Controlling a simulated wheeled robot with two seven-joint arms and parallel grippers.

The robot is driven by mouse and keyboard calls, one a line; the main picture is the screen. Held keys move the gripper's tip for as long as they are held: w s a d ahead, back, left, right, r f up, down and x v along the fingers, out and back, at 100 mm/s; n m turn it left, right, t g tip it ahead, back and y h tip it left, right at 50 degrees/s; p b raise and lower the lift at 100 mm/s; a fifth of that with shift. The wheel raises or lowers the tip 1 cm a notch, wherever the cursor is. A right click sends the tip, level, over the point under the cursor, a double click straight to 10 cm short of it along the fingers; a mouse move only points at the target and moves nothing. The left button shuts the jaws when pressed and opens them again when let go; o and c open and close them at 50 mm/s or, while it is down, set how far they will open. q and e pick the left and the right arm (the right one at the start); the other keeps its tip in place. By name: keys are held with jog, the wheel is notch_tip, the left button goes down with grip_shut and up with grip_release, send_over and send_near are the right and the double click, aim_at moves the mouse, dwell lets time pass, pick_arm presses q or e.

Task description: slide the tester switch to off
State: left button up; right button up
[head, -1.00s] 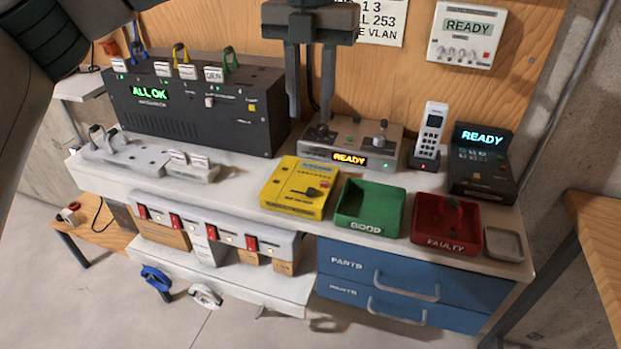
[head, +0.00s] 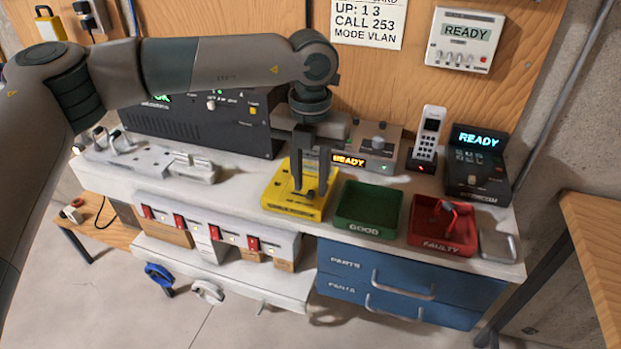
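A yellow box (head: 284,202), which looks like the tester, sits on the white bench near its front edge, left of the green tray. Its top is partly hidden by my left gripper, and I cannot make out the switch or its position. My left gripper (head: 311,192) points down over the right part of the yellow box. Its two dark fingers stand apart, with yellow showing between them. The fingertips are at or just above the box top; I cannot tell if they touch it. My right gripper is not in view.
A green GOOD tray (head: 361,229) and a red FAULTY tray (head: 421,243) stand right of the box. Behind are a grey unit reading READY (head: 391,138), a handset (head: 428,135) and a dark READY device (head: 488,180). A black panel (head: 190,125) stands left, partly behind my arm.

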aim_at(292, 193)
pick_arm(q)
jog(key=shift+f, duration=0.55)
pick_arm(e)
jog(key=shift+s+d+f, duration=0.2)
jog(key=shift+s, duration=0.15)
pick_arm(q)
grip_shut()
jog(key=shift+w+a+f+b, duration=0.1)
jog(key=shift+w+a+b, duration=0.05)
jog(key=shift+a+b, duration=0.3)
jog(key=a, duration=0.1)
jog(key=w+a+b, duration=0.1)
jog(key=a, duration=0.1)
jog(key=shift+d, duration=0.1)
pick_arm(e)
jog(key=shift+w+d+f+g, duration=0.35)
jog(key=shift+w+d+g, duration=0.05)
pick_arm(q)
jog(key=shift+r, duration=0.2)
